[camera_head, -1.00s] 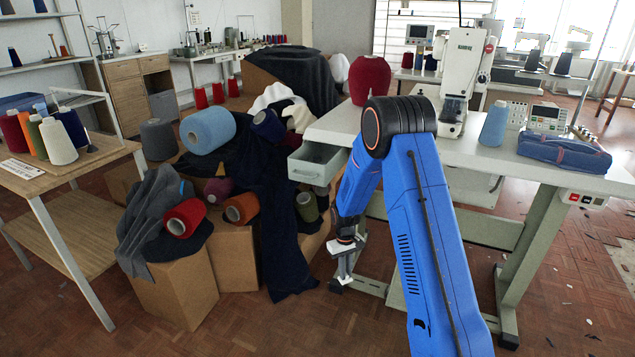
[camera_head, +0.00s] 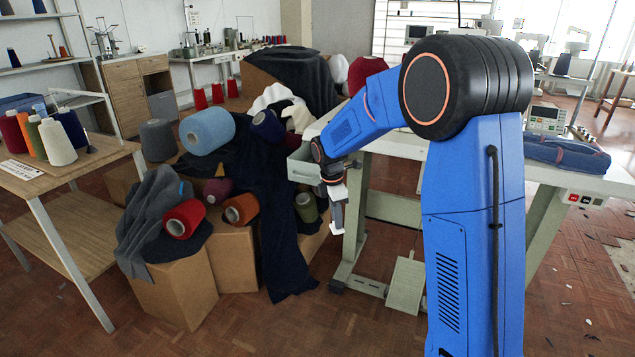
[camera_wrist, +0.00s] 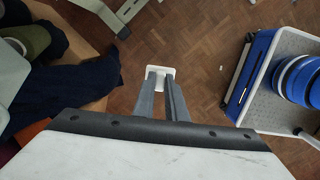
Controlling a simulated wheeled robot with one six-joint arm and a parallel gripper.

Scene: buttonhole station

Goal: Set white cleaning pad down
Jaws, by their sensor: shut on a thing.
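The white cleaning pad (camera_wrist: 160,70) is small and pale in the wrist view, at the tips of the two grey fingers. My gripper (camera_wrist: 163,90) is shut on it, pointing down with bare floor below. In the head view my gripper (camera_head: 337,222) hangs left of the sewing table, just below the open grey-green drawer. There the pad is too small to make out clearly.
The drawer (camera_head: 302,167) juts from the white sewing table (camera_head: 565,178). Dark cloth (camera_head: 284,240) and yarn cones lie over cardboard boxes (camera_head: 180,290) at left. A foot pedal (camera_head: 407,285) stands under the table. The wooden floor (camera_head: 290,330) in front is clear.

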